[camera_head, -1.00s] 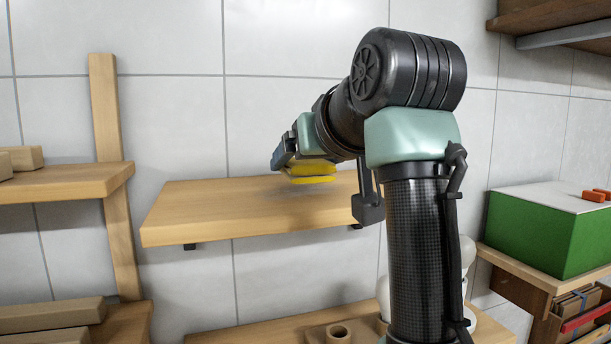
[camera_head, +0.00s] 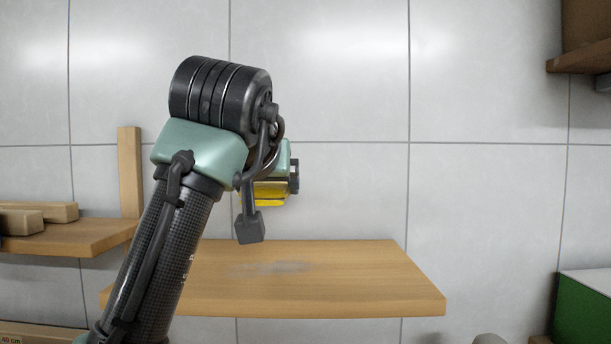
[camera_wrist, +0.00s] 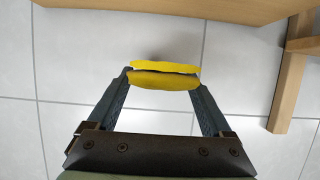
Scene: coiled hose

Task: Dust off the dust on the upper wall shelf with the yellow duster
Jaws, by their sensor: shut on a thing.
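The upper wall shelf (camera_head: 370,292) is a pale wooden board on the tiled wall, low in the head view. A grey dust patch (camera_head: 272,267) lies on its top, left of the middle. My gripper (camera_wrist: 163,82) is shut on the yellow duster, which spans between its two fingers in the wrist view (camera_wrist: 165,80). In the head view the yellow duster (camera_head: 268,192) shows above the shelf, apart from it, partly hidden by my arm. The wrist view shows a wooden board (camera_wrist: 190,10) along its top edge, clear of the duster.
A side shelf (camera_head: 75,235) with wooden blocks (camera_head: 45,214) and an upright post (camera_head: 130,170) stands at the left. A dark shelf (camera_head: 585,45) is at upper right and a green box (camera_head: 585,308) at lower right. The wall above the shelf is bare.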

